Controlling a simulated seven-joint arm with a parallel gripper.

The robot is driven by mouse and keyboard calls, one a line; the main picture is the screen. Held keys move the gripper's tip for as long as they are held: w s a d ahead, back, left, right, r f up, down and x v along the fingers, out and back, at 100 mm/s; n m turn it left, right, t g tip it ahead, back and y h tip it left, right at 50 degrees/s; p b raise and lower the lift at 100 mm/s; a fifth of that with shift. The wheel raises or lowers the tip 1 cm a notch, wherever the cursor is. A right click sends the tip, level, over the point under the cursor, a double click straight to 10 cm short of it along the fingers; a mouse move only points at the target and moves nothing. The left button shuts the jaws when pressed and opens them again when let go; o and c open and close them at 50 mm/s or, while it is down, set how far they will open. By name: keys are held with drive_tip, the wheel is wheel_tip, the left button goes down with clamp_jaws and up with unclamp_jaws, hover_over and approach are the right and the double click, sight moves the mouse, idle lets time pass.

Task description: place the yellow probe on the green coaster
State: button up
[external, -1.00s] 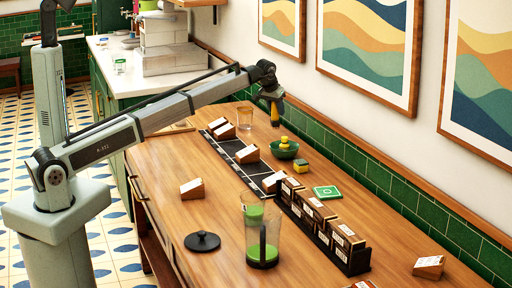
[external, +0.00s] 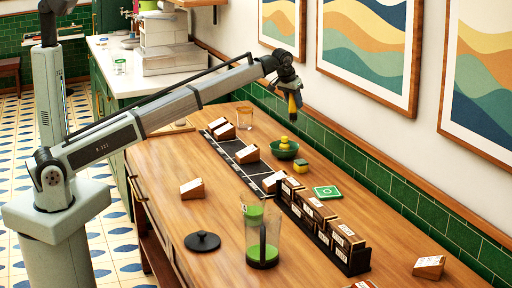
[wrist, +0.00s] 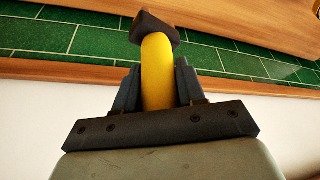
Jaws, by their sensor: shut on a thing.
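My gripper (external: 291,88) is high above the far side of the table, near the wall, shut on the yellow probe (external: 294,104). In the wrist view the probe (wrist: 157,72) is a yellow shaft with a dark end, held between the two dark fingers of my gripper (wrist: 158,88). In the external view the probe hangs tilted below the fingers, clear of the table. The green coaster (external: 327,192) is a flat green square with a pale mark, lying on the wooden table to the right of and below the probe in the picture. Nothing lies on it.
A black rack of boxes (external: 322,232) is just in front of the coaster. A glass jug (external: 262,240) stands nearer. The tiled wall (external: 385,177) borders the table behind.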

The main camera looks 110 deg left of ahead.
drive_tip(key=w+d+r+m+t+h, duration=0.1)
drive_tip(key=w+d+m, duration=0.1)
drive_tip(key=w+d, duration=1.25)
drive_tip(key=w+d+m+t, duration=0.1)
drive_tip(key=w+d+m, duration=0.2)
drive_tip(key=w+d, duration=1.1)
drive_tip(key=s+d, duration=0.3)
drive_tip(key=d, duration=0.6)
drive_tip(key=shift+w+d+f, duration=0.1)
drive_tip(key=shift+w+f, duration=0.05)
drive_tip(key=shift+f, duration=4.8)
drive_tip(key=shift+f, duration=0.2)
drive_tip(key=o, duration=1.2)
drive_tip(key=v, duration=1.2)
drive_tip(key=shift+w+r, duration=0.2)
drive_tip(key=shift+r, duration=0.1)
